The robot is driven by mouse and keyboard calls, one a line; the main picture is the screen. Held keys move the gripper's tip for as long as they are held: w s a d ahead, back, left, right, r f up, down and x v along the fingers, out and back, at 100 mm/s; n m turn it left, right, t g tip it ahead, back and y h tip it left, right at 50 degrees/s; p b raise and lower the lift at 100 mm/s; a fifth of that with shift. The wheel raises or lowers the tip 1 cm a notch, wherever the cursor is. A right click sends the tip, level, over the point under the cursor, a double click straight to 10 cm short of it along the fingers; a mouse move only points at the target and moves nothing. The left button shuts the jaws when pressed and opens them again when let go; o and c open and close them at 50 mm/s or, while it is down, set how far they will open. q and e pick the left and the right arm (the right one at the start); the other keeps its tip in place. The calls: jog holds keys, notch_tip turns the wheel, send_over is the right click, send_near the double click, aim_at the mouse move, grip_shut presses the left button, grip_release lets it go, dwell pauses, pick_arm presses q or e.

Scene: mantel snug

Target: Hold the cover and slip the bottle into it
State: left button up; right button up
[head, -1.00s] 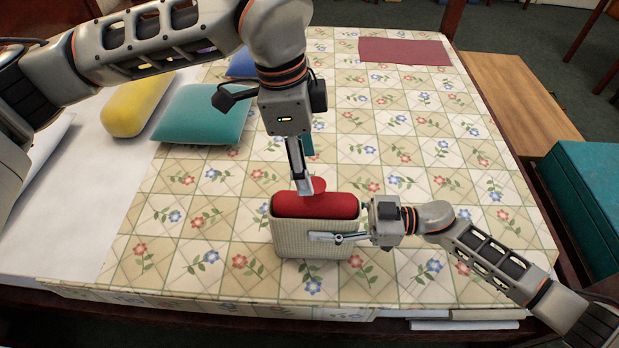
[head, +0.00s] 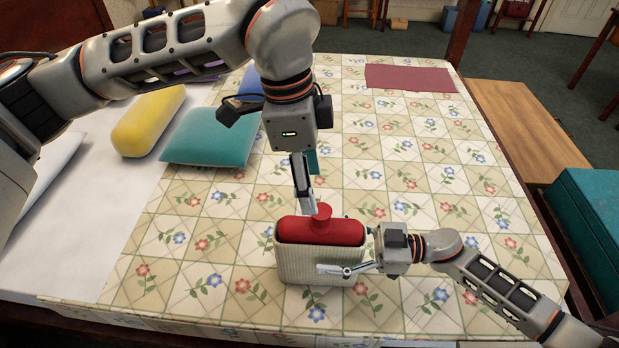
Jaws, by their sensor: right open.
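The red bottle (head: 320,232) stands upright in the cream ribbed cover (head: 298,265), with its shoulders and round neck (head: 321,214) showing above the cover's rim. Its lower part is hidden inside. My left gripper (head: 308,208) comes down from above, its fingers beside the neck at the left; whether they close on it is unclear. My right gripper (head: 330,268) is open at the cover's right side, one finger across its front face. Its other finger is hidden behind the cover.
A maroon cloth (head: 410,78) lies at the back. The flowered tabletop (head: 440,200) has free room around the cover. A teal box (head: 590,215) stands off the right edge.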

jog(key=d, duration=1.1)
jog(key=shift+d, duration=0.4)
